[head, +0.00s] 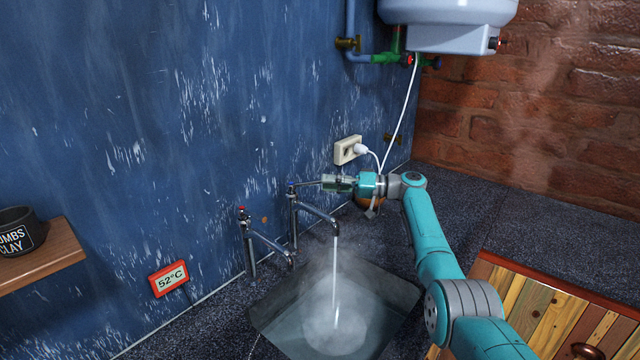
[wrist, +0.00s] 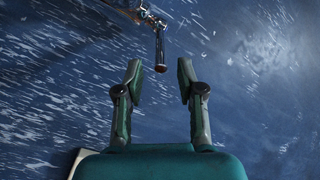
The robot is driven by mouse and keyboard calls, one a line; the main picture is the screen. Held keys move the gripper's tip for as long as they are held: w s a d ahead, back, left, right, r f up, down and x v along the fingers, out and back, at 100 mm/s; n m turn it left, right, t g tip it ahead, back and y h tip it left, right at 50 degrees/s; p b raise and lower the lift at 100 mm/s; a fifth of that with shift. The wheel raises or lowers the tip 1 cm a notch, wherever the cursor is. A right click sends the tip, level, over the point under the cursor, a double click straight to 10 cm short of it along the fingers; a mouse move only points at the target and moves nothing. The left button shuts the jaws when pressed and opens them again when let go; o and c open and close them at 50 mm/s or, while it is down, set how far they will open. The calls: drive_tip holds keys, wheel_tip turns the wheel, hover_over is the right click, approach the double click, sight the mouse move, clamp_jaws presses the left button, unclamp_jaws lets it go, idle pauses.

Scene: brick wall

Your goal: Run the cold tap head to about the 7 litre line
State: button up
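The cold tap head (head: 291,189), marked blue, sits on the right-hand wall tap, and a thin lever runs from it towards my gripper (head: 326,184). Water (head: 336,265) pours from this tap's spout (head: 333,222) into the sink basin (head: 266,311). The basin holds cloudy, churning water (head: 325,325); I can make out no litre lines. In the wrist view my gripper (wrist: 160,74) is open, its two fingers well apart. The lever (wrist: 159,48) points towards the gap, its dark end near the fingertips and apparently touching neither.
A red-headed tap (head: 243,212) stands to the left, with no water seen from it. A red display (head: 170,279) reads 52°C. A socket with plug (head: 348,149) is just above my gripper. A heater (head: 450,25) hangs above.

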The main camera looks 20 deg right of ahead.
drive_tip(key=v, duration=0.8)
drive_tip(key=shift+s+d, duration=0.1)
idle(7.1)
